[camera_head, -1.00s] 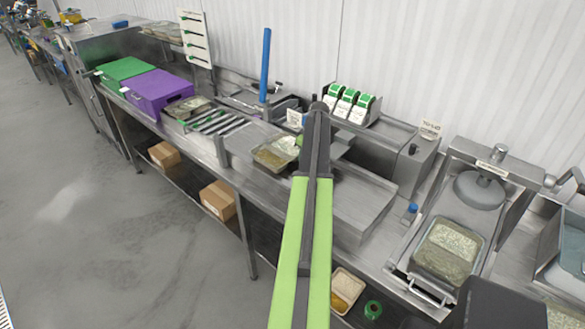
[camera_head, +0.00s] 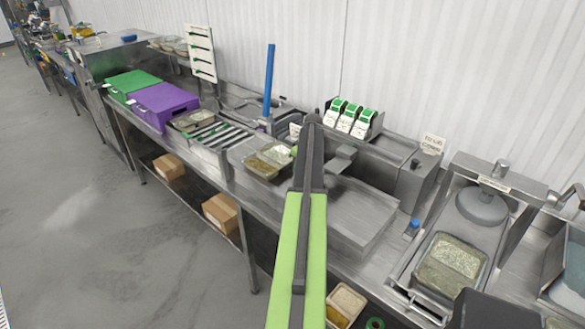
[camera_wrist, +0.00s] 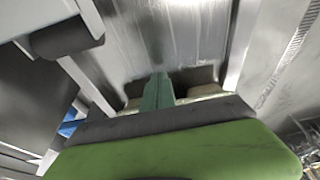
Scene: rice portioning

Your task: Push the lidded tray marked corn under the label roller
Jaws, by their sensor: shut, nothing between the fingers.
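A clear tray (camera_head: 262,168) with yellowish contents and a pale top stands on the counter, just left of my arm. I cannot read any corn marking on it. My gripper (camera_wrist: 158,92) is shut and empty, pointing down; its green body fills the bottom of the wrist view. A pale edge, perhaps the tray's, shows just beyond the fingers; I cannot tell if they touch it. In the head view my arm mostly hides the gripper. A dark roller (camera_wrist: 65,38) shows at upper left in the wrist view; I cannot tell if it is the label roller.
Metal rollers (camera_head: 212,134) lie left of the tray, with a blue upright bar (camera_head: 269,80) behind. A sealing machine (camera_head: 480,210) holding a filled tray is at right. Purple (camera_head: 163,103) and green boxes are far left.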

